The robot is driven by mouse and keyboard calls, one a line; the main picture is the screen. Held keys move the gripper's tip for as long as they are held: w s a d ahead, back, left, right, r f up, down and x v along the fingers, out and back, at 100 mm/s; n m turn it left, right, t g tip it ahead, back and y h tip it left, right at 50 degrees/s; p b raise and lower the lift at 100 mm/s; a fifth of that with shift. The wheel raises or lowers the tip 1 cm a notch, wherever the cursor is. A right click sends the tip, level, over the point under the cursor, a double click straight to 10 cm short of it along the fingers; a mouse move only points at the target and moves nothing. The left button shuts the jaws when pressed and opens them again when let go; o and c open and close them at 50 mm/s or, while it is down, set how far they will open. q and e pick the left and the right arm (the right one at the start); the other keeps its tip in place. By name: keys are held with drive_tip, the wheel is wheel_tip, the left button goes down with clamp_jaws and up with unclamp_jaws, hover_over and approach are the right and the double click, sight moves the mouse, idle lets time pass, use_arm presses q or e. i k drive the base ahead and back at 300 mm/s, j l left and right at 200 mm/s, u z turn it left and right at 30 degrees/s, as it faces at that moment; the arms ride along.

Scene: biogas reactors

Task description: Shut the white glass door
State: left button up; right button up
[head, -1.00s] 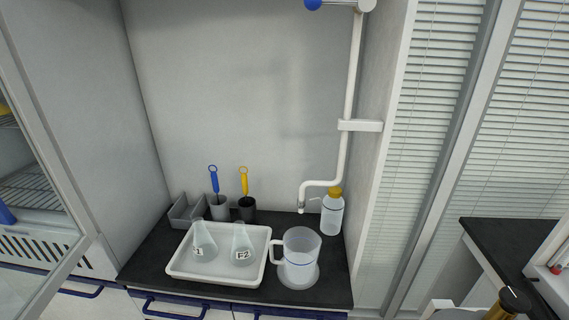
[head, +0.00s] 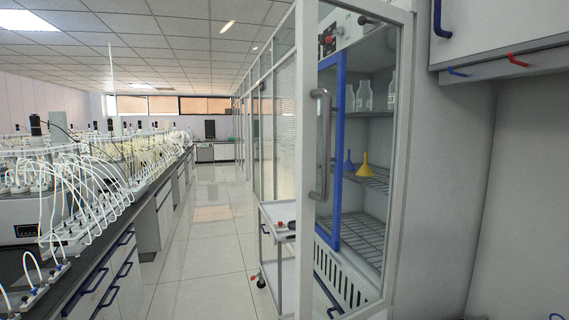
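The white glass door (head: 306,120) is in the middle of the head view, a tall white frame around a clear pane. A grey bar handle (head: 321,140) sits on its left upright. The door appears to stand out at an angle from the shelved cabinet seen through its glass, so it looks open; the exact angle is hard to judge. A blue-edged frame (head: 337,150) shows behind the pane. Neither of my grippers is in view.
Behind the glass are wire shelves with bottles (head: 364,95) and a yellow funnel (head: 363,167). A trolley (head: 277,240) stands left of the door. A long bench with tubed reactors (head: 90,170) lines the left. The tiled aisle (head: 205,235) between is clear.

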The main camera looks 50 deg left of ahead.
sight(308, 92)
drive_tip(key=u, duration=1.1)
